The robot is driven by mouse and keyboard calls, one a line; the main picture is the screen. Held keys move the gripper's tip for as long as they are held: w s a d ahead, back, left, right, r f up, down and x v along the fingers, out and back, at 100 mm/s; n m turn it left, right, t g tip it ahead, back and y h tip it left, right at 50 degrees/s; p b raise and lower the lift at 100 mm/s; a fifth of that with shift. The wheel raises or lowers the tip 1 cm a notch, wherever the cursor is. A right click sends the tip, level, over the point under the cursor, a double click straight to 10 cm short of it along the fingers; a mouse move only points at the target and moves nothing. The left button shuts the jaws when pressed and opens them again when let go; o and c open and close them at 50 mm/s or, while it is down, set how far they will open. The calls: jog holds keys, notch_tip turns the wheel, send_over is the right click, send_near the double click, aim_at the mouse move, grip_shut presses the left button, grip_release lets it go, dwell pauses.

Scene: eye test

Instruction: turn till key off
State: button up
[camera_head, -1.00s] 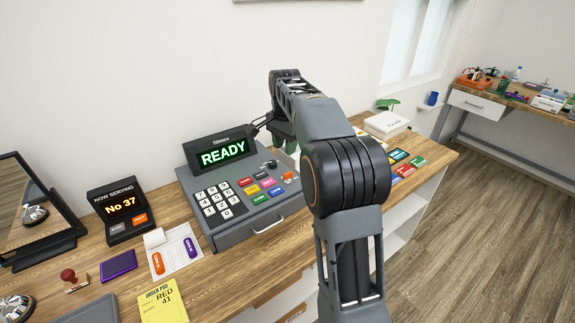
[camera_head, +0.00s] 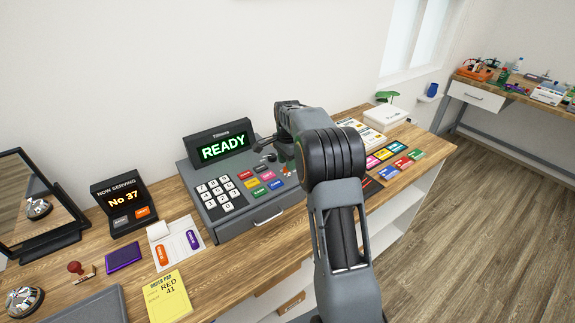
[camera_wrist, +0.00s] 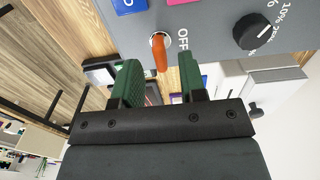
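The grey till (camera_head: 263,213) stands on the wooden counter, and its screen (camera_head: 223,147) reads READY in green. In the wrist view the orange till key (camera_wrist: 159,52) sits in a round lock on the grey panel, with the word OFF printed just right of it. My gripper (camera_wrist: 158,77) has two green fingers, apart with a clear gap. The key shows between and just beyond the fingertips; I see no finger touching it. In the head view my arm hides most of my gripper.
A black knob (camera_wrist: 256,31) is on the panel right of the key. Coloured buttons (camera_head: 260,190) and a white number pad (camera_head: 220,196) are on the till. A NOW SERVING display (camera_head: 124,206) stands left. Coloured cards (camera_head: 392,161) and a white box (camera_head: 386,117) are right.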

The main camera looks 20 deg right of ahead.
jog(key=shift+f, duration=1.05)
grip_shut()
